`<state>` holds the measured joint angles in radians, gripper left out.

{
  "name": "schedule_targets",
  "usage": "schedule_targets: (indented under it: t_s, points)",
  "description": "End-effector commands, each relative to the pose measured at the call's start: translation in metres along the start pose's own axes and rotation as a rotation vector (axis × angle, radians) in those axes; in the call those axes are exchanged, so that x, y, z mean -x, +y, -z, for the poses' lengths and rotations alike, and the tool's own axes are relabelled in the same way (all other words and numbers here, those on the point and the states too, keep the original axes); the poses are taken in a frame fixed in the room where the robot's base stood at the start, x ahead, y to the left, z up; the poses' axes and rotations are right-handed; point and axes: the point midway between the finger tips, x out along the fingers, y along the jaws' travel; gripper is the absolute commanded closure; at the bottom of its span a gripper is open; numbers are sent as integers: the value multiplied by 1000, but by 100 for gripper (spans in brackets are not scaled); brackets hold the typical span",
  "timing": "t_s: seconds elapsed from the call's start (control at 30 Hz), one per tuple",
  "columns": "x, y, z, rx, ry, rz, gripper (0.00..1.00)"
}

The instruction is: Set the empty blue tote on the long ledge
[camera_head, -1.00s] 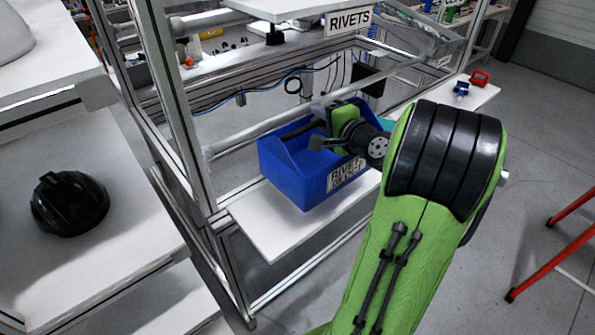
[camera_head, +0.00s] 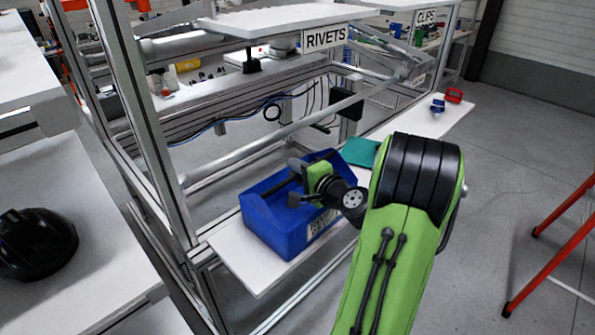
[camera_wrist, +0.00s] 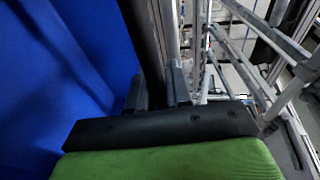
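The blue tote (camera_head: 268,226) has a dark bar handle along its top and a pale label on its front side. It is upright over the near end of the long white ledge (camera_head: 236,262). Its base looks at or very close to the ledge surface; I cannot tell whether it touches. My gripper (camera_head: 294,183) is at the handle. In the wrist view, the fingers (camera_wrist: 158,90) flank the dark handle and look shut on it, with the tote's blue wall (camera_wrist: 50,80) at left. The inside I can see looks empty; my arm hides part of the tote.
A teal item (camera_head: 360,151) lies on the ledge just beyond the tote. A red item (camera_head: 453,96) and a blue item (camera_head: 438,105) sit at its far end. A frame post (camera_head: 150,120) stands left of the tote. A black helmet shell (camera_head: 36,243) sits on the left table.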

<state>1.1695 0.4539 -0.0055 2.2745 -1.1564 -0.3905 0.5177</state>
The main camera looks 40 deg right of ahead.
Motion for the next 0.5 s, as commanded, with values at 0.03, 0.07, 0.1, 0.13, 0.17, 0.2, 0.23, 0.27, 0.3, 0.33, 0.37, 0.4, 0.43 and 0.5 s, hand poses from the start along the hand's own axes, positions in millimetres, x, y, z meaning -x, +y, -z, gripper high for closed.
schedule_targets:
  t_s: [0.03,0.07,0.1,0.13,0.17,0.2,0.23,0.27,0.3,0.33,0.37,0.4,0.43,0.5]
  points:
    - [0,1,0,0,0,0,75]
    - [0,1,0,0,0,0,70]
    - [0,1,0,0,0,0,64]
    - [0,0,0,0,0,0,60]
    - [0,0,0,0,0,0,56]
    - [0,0,0,0,0,0,56]
    - [0,0,0,0,0,0,56]
    - [0,0,0,0,0,0,56]
    - [0,0,0,0,0,0,56]
    - [0,0,0,0,0,0,56]
    - [0,0,0,0,0,0,56]
    - [0,0,0,0,0,0,56]
    - [0,0,0,0,0,0,56]
    - [4,-1,1,-1,2,-1,56]
